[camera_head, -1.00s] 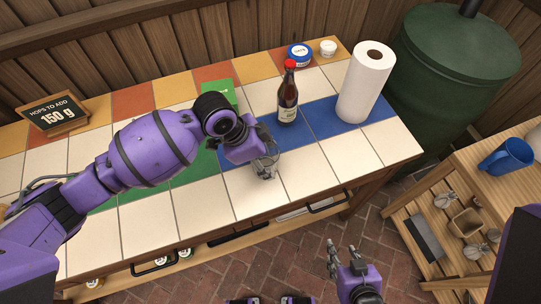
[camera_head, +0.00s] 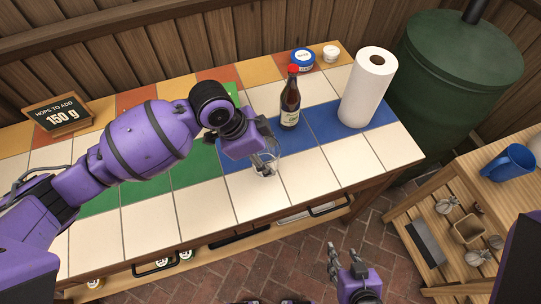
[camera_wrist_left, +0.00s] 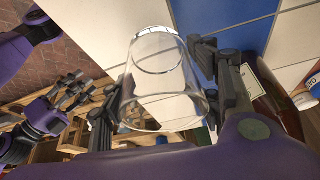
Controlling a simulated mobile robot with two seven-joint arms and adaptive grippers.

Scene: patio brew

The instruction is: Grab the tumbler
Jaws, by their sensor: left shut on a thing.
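The clear glass tumbler (camera_head: 271,162) is at the table's front part, right of the green tiles in the head view. It fills the middle of the left wrist view (camera_wrist_left: 165,85). My left gripper (camera_head: 262,158) is shut on it, with one dark finger on each side of the glass in the wrist view. My arm hides part of the tumbler from the head camera. I cannot tell whether its base touches the tiles. My right gripper (camera_head: 342,260) is empty, with fingers apart, over the brick floor in front of the table.
A brown bottle (camera_head: 290,103) with a red cap stands behind the tumbler. A paper towel roll (camera_head: 367,88) stands to its right. A blue tub (camera_head: 302,60) and a white jar (camera_head: 331,53) are at the back. Front white tiles are clear.

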